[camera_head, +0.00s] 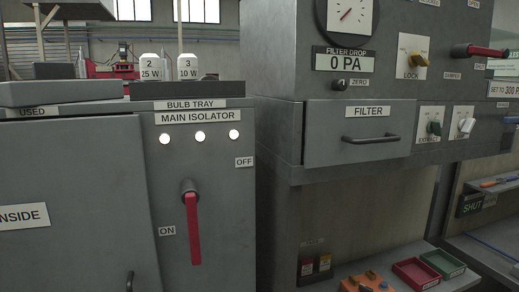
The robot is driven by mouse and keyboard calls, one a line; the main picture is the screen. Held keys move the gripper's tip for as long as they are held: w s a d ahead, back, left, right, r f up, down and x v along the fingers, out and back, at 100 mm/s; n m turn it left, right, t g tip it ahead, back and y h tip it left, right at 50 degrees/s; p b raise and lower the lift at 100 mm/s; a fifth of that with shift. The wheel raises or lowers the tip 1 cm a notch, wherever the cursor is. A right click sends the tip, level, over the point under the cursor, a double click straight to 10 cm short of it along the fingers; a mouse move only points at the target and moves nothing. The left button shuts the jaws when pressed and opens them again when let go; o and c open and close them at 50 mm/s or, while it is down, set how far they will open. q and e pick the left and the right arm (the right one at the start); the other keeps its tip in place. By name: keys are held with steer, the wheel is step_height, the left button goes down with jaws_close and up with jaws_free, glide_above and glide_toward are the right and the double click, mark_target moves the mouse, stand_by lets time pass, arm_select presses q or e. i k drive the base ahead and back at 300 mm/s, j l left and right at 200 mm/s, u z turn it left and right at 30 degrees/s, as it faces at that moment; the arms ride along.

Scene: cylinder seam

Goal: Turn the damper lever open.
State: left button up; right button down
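The damper lever (487,51) is a red bar on a dark hub, at the upper right of the grey cabinet in the head view. It points to the right, roughly level. A small label below its hub appears to read DAMPER (452,75). Another small label (474,3) above the lever is cut by the top edge and hard to read, possibly OPEN. A small label (480,67) just under the bar is unreadable. Neither of my grippers is in view.
The right cabinet has a LOCK knob (418,58), a gauge reading 0 PA and a filter drawer (360,132) that juts forward. Small bins (415,272) sit on the shelf below.

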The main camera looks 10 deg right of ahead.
mark_target(485, 52)
steer(key=z, duration=1.6)
